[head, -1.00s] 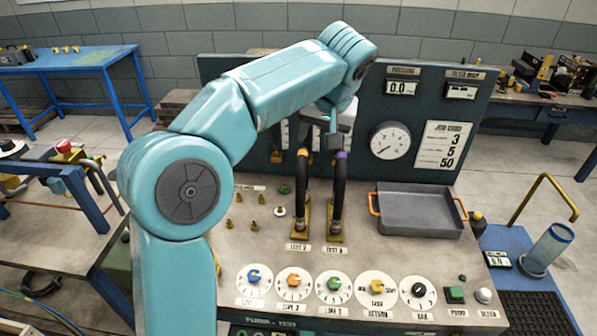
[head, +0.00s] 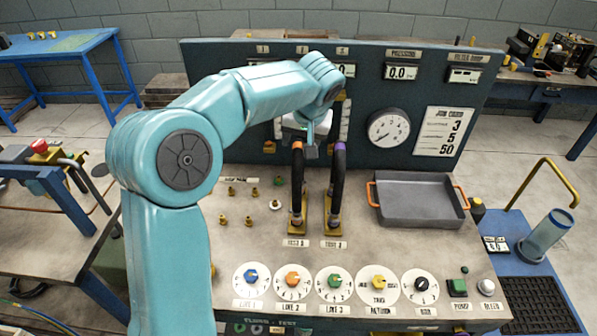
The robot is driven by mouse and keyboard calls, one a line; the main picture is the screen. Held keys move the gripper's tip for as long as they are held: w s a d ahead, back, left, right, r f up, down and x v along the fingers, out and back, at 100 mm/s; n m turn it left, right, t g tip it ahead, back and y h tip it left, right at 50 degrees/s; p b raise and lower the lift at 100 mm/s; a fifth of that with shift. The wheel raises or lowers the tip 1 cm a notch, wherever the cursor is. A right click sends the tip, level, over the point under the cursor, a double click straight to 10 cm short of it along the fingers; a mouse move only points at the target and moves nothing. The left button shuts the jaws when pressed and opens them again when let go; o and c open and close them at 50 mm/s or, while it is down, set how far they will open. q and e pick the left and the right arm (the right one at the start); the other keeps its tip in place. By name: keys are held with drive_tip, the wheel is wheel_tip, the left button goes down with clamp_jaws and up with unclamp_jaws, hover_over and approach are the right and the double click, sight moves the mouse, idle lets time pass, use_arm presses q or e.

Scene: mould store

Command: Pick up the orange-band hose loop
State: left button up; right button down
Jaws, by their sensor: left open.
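The orange-band hose loop (head: 297,184) is a black hose arching up from a brass plate on the bench, with an orange band near its top. A similar purple-band hose loop (head: 338,182) stands just to its right. My left gripper (head: 311,149) is open at the tops of the two loops, close to the orange band. Its fingers are small and partly hidden, so I cannot tell whether they touch or straddle the hose. My right gripper is not in view.
A dark panel with a round gauge (head: 388,130) stands behind the hoses. A grey tray (head: 419,221) with orange handles is to the right. Several small brass fittings lie to the left. Dials, including one with an orange knob (head: 292,280), line the bench front.

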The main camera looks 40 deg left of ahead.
use_arm(q)
drive_tip(key=shift+f, duration=0.25)
drive_tip(key=shift+s+a+f, duration=0.1)
drive_tip(key=shift+a+f, duration=0.1)
drive_tip(key=shift+a, duration=0.05)
drive_tip(key=x, duration=0.1)
drive_tip(key=p+x, duration=0.1)
drive_tip(key=x, duration=0.3)
drive_tip(key=shift+w+p, duration=0.3)
drive_tip(key=shift+s, duration=0.15)
clamp_jaws()
drive_tip(key=shift+r, duration=0.1)
